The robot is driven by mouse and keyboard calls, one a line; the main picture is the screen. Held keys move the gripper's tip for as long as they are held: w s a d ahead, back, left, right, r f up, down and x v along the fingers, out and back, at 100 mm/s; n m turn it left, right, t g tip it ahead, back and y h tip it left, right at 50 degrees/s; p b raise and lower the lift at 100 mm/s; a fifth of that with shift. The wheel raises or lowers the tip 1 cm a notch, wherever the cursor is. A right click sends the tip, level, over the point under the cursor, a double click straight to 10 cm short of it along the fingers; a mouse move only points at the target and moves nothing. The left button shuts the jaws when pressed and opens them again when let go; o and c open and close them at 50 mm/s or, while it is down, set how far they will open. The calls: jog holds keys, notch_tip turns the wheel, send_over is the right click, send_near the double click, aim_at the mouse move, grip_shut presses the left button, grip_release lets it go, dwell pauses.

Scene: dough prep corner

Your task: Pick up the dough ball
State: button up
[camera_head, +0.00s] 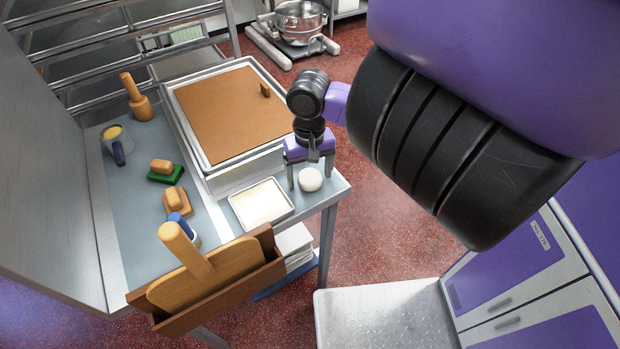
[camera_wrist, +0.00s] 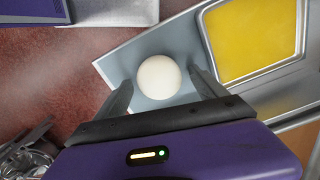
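The dough ball (camera_head: 310,179) is a smooth, cream-white ball near the right edge of the grey worktable (camera_head: 232,239). It also shows in the wrist view (camera_wrist: 159,77), lying between the tips of the two fingers. My gripper (camera_head: 311,178) points down over the table corner with its fingers spread, one on each side of the ball. In the wrist view my gripper (camera_wrist: 160,88) is open, with a small gap visible between each finger and the ball. I cannot tell exactly how high the fingertips are above the tabletop.
A metal tray with pale contents (camera_head: 285,212) stands close left of the ball; in the wrist view its contents look yellow. A large tray stack with a brown board (camera_head: 235,112) lies behind. A wooden holder (camera_head: 225,290) with a paddle is in front. Red floor lies beyond the table's right edge.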

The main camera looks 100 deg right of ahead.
jog(key=c, duration=1.4)
notch_tip(320, 180, up, 20)
jog(key=shift+r+p, duration=0.1)
jog(key=shift+p, duration=0.35)
notch_tip(320, 180, up, 5)
jog(key=p, duration=0.4)
send_over(309, 173)
jog(key=shift+s, duration=0.15)
